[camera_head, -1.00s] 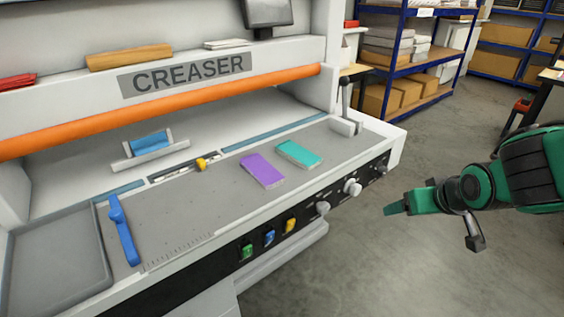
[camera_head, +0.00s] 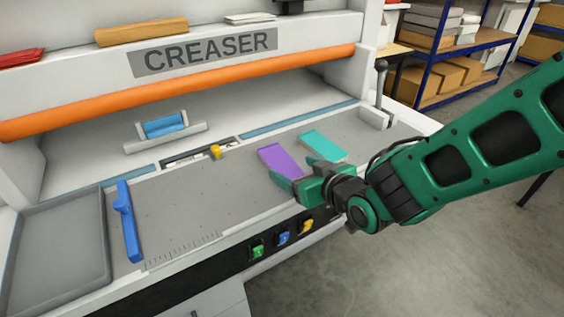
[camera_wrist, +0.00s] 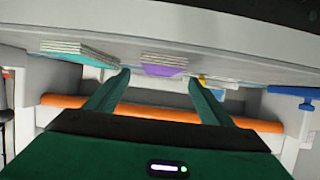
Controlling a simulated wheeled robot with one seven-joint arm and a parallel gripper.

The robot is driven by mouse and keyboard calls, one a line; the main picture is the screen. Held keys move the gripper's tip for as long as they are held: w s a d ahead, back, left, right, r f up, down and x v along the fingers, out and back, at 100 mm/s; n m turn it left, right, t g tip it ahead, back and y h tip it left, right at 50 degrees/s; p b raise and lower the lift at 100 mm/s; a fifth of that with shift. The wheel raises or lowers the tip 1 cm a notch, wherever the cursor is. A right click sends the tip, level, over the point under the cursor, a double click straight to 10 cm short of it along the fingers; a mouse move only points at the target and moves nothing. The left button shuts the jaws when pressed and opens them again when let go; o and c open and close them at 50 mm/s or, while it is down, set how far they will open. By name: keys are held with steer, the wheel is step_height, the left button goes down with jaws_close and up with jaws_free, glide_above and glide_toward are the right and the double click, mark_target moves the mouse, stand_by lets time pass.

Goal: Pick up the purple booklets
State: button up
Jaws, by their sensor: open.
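The purple booklets (camera_head: 278,158) lie as a small flat stack on the grey bed of the creaser machine. In the wrist view the purple booklets (camera_wrist: 163,67) show past the fingertips, a little right of centre between them. My gripper (camera_head: 296,186) is at the near side of the purple booklets, over the front of the bed, and hides their near end in the head view. In the wrist view my gripper (camera_wrist: 158,82) has its two fingers apart with nothing between them.
Teal booklets (camera_head: 323,146) lie just right of the purple ones; they also show in the wrist view (camera_wrist: 80,53). A blue-handled tool (camera_head: 127,222) and a grey tray (camera_head: 62,245) are at the left. An orange bar (camera_head: 180,93) spans above. The bed's middle is clear.

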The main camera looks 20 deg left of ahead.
mark_target(280, 161)
steer(key=shift+x, duration=3.2)
steer(key=shift+c, duration=0.6)
steer(key=c, duration=1.1)
